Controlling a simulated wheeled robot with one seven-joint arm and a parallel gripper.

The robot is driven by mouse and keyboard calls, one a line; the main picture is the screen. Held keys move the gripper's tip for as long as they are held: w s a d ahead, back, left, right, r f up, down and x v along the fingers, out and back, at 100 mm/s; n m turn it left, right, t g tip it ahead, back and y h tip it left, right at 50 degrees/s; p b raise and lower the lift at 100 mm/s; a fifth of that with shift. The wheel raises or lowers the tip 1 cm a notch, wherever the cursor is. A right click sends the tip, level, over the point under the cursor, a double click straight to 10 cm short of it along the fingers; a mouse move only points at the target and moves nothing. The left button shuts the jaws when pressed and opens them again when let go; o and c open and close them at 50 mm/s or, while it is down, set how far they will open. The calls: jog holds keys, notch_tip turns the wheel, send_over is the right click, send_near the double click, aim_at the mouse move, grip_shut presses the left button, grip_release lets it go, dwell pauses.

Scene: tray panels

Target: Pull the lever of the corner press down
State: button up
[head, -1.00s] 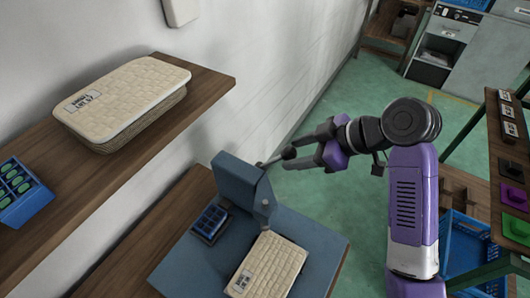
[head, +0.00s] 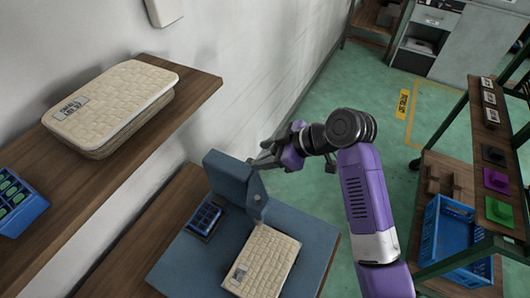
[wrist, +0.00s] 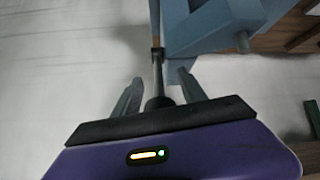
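The blue corner press (head: 232,180) stands on the lower wooden bench by the wall, with a cream woven panel (head: 265,262) lying on its bed. Its lever, a thin rod with a dark knob, sticks out from the press head; in the wrist view the rod (wrist: 157,66) runs down to the knob (wrist: 158,103). My gripper (head: 263,157) is at the lever's outer end, right of the press head. In the wrist view my gripper (wrist: 160,76) is open, one finger on each side of the rod and knob, with gaps showing. In the head view the knob is mostly hidden by the fingers.
A small blue tray (head: 190,225) sits beside the press head. A wooden shelf (head: 205,88) on the left holds a stack of woven panels (head: 115,95) and a blue box (head: 32,218). A rack with a blue crate (head: 428,240) stands at right. Green floor between is free.

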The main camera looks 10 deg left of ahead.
grip_shut()
dwell(1.2)
